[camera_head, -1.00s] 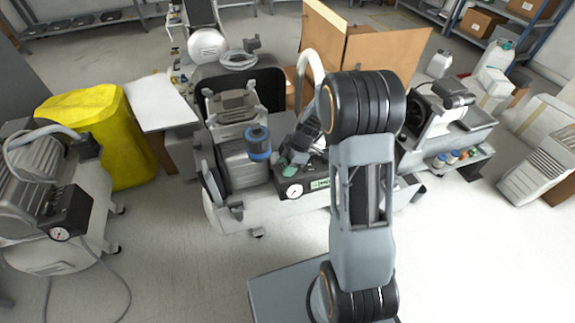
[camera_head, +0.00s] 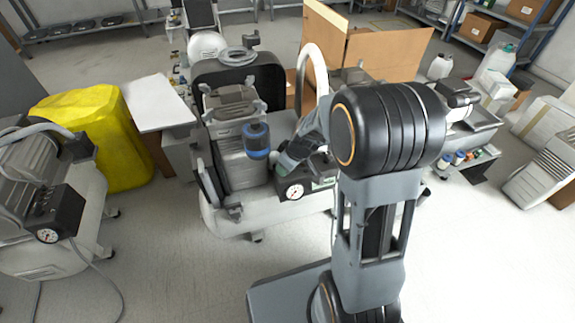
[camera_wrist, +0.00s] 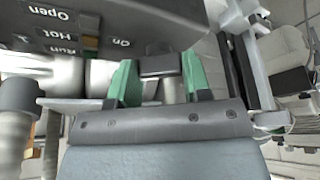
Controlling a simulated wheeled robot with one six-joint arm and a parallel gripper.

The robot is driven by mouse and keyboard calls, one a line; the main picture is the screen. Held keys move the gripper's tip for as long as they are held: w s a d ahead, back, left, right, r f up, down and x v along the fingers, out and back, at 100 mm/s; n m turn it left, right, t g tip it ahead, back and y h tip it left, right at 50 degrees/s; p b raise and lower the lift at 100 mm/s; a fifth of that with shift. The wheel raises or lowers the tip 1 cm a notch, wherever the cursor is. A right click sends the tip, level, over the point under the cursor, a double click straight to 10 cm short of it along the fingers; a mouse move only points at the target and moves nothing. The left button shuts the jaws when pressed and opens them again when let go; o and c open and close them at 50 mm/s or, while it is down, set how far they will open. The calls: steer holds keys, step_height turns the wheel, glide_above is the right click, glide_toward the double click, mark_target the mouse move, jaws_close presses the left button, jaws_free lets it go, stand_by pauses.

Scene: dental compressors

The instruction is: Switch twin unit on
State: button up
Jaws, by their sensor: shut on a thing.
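The twin unit (camera_head: 270,218) is a pale tank with motors on top, in the middle of the head view. Its dark control box (camera_head: 297,188) has a round white gauge and a green label. My gripper (camera_head: 281,163) reaches down to the box's top left; the arm partly hides the unit's right side. In the wrist view the green fingertips of my gripper (camera_wrist: 158,82) stand either side of a dark block-like switch (camera_wrist: 158,64) and are shut on it. Above it is the dark box face (camera_wrist: 130,25) with the labels Open, Hot, Run and On.
Another compressor (camera_head: 40,265) with a gauge and trailing hose stands at left, beside a yellow covered bin (camera_head: 85,125). A cardboard box (camera_head: 385,55) stands behind the unit. A small cart with bottles (camera_head: 460,160) is at right.

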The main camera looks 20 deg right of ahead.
steer(key=shift+r+m+h+p, duration=0.15)
steer(key=shift+m+h+p, duration=0.45)
steer(key=shift+m, duration=0.5)
steer(key=shift+a+m+p, duration=0.1)
steer(key=shift+m+p, duration=0.7)
steer(key=shift+m, duration=0.1)
steer(key=shift+t, duration=0.3)
steer(key=o, duration=0.9)
steer(key=p+v, duration=0.2)
steer(key=v, duration=0.2)
steer(key=p+v, duration=0.2)
steer(key=v, duration=0.3)
steer(key=p+v, duration=0.1)
steer(key=v, duration=0.3)
steer(key=shift+s+a+r+p, duration=0.15)
steer(key=shift+a+r+p, duration=0.15)
steer(key=shift+p, duration=0.1)
steer(key=shift+c, duration=0.2)
